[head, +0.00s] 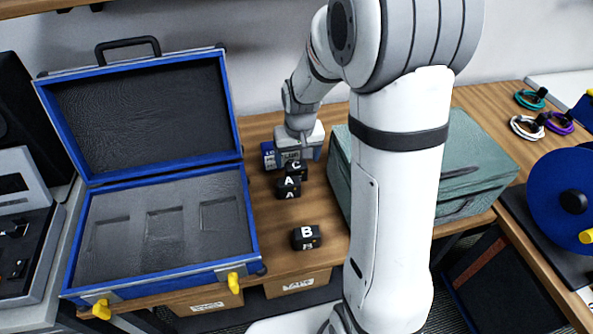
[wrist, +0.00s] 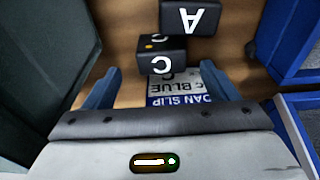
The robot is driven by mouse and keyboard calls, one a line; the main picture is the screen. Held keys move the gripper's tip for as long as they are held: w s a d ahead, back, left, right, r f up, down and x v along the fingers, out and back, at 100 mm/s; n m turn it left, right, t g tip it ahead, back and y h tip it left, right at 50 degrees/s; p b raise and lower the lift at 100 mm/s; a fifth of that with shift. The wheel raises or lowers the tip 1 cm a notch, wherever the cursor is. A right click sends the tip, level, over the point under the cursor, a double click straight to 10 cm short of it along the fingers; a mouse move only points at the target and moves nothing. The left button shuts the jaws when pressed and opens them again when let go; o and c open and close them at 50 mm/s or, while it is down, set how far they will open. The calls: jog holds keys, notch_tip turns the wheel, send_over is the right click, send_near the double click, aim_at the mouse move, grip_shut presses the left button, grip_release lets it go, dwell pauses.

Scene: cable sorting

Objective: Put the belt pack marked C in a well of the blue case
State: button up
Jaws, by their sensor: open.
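The black belt pack marked C (head: 296,169) stands on the wooden bench just below my gripper (head: 298,158), partly hidden behind pack A. In the wrist view, pack C (wrist: 160,56) lies ahead of my open, empty gripper (wrist: 161,70), roughly centred between the blue fingertips; I cannot tell the height gap. The belt pack marked A (head: 289,187) is close in front of C and shows beyond it in the wrist view (wrist: 190,18). The belt pack marked B (head: 306,237) sits nearer the front edge. The blue case (head: 250,222) is open at left, with three empty wells in grey foam.
A blue and white printed slip (wrist: 190,90) is beside C, under my gripper. Coiled cables (head: 530,98) and a blue reel (head: 560,195) are far right. Bench around B is clear.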

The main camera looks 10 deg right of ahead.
aim_at(296, 165)
jog(key=f, duration=0.4)
jog(key=shift+w+a+f, duration=0.1)
jog(key=shift+w, duration=0.2)
jog(key=shift+c, duration=0.3)
jog(key=c, duration=1.2)
